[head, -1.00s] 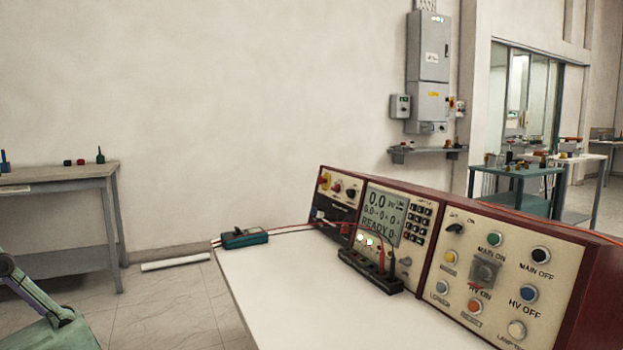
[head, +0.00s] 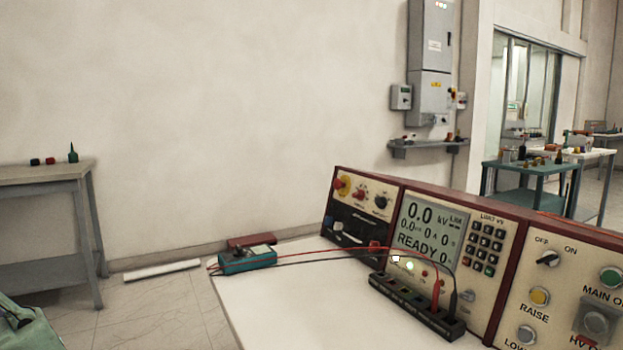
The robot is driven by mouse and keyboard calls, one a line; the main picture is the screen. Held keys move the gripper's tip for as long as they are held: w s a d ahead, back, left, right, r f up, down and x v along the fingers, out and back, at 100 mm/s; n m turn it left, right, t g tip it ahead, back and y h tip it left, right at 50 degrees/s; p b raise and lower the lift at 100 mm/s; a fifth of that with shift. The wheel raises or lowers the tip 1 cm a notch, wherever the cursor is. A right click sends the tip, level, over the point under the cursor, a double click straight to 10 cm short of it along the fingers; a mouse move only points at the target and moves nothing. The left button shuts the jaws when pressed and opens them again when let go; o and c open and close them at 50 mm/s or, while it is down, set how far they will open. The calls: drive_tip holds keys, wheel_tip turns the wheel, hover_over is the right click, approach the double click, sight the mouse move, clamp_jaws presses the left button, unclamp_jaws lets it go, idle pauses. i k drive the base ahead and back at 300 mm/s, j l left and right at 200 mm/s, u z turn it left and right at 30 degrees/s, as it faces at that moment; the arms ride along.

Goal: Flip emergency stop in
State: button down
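The emergency stop (head: 342,185) is a red knob on a yellow disc. It sits at the upper left of the left panel of the dark red test console (head: 428,185). It looks raised from the panel, but its exact state is too small to tell. My gripper is not in view.
The console stands on a white table (head: 290,310). A teal meter (head: 247,260) with red and black leads lies at its left, and a black terminal strip (head: 415,308) lies in front. A grey bench (head: 45,175) stands at the left. The floor between is mostly clear.

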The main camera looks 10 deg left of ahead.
sight(337, 184)
drive_tip(key=i+j+u, duration=0.15)
drive_tip(key=i+j, duration=1.5)
drive_tip(key=j, duration=0.1)
